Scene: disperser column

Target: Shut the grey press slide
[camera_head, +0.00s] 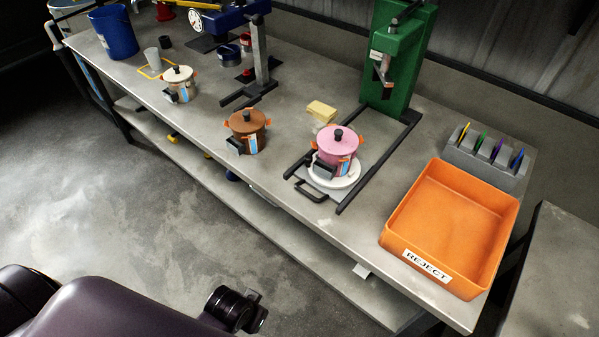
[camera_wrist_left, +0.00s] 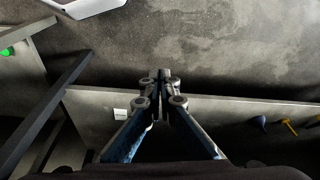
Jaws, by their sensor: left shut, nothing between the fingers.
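The green press (camera_head: 392,60) stands at the back of the grey bench. Its slide has a white round plate (camera_head: 342,180), lying between two dark floor rails (camera_head: 375,172), with a dark loop handle (camera_head: 311,190) at the front. The plate is well in front of the press column. A pink pot (camera_head: 338,148) with a black knob stands on the plate. My left gripper (camera_wrist_left: 162,80) is shut and empty in the left wrist view, with its fingertips over grey floor. In the head view my dark arm is at the bottom left, away from the bench; its fingers cannot be made out. My right gripper is not in view.
An orange REJECT tray (camera_head: 450,225) and a grey rack (camera_head: 488,160) are right of the slide. A brown pot (camera_head: 247,133), a cream pot (camera_head: 180,84), a yellow block (camera_head: 321,110) and a blue bucket (camera_head: 114,32) stand to the left. Open floor lies before the bench.

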